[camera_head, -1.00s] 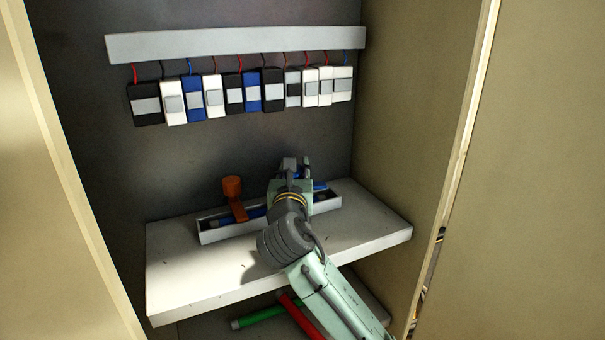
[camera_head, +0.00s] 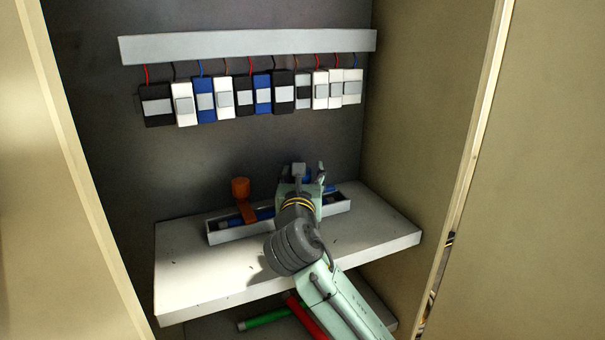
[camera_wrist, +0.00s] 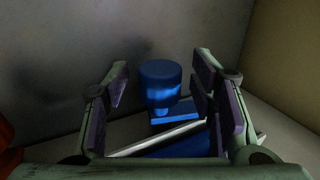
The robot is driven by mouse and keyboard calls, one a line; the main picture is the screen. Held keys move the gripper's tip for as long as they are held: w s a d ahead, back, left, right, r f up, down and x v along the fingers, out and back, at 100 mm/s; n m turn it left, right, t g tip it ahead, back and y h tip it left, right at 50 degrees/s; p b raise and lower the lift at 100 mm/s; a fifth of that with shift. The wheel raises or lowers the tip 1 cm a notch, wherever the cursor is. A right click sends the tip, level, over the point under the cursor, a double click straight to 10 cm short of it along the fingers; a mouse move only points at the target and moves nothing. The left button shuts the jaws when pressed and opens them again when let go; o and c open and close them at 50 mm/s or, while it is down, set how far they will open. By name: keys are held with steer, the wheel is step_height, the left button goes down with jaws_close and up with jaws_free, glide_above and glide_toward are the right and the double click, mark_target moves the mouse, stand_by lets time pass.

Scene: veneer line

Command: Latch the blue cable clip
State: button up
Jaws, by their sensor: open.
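The blue cable clip (camera_wrist: 161,87) has a round blue knob above a flat blue piece at the rail's edge in the wrist view. My gripper (camera_wrist: 163,98) is open, one finger on each side of the knob in the picture, with gaps showing on both sides. I cannot tell whether the knob is within the fingers' depth or beyond them. In the head view my gripper (camera_head: 310,172) is over the right part of a light tray (camera_head: 226,236) and largely hides the clip. Whether the clip is latched cannot be told.
An orange clip (camera_head: 241,189) with a raised knob stands on the tray, left of my gripper. The tray lies on a white shelf (camera_head: 200,277) inside a cabinet. Several modules (camera_head: 205,100) hang from a rail above. Green (camera_head: 262,321) and red rods lie below the shelf.

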steer(key=s, duration=0.4)
steer(key=s+a, duration=0.1)
steer(key=s, duration=0.1)
steer(key=shift+s, duration=0.2)
steer(key=shift+c, duration=0.2)
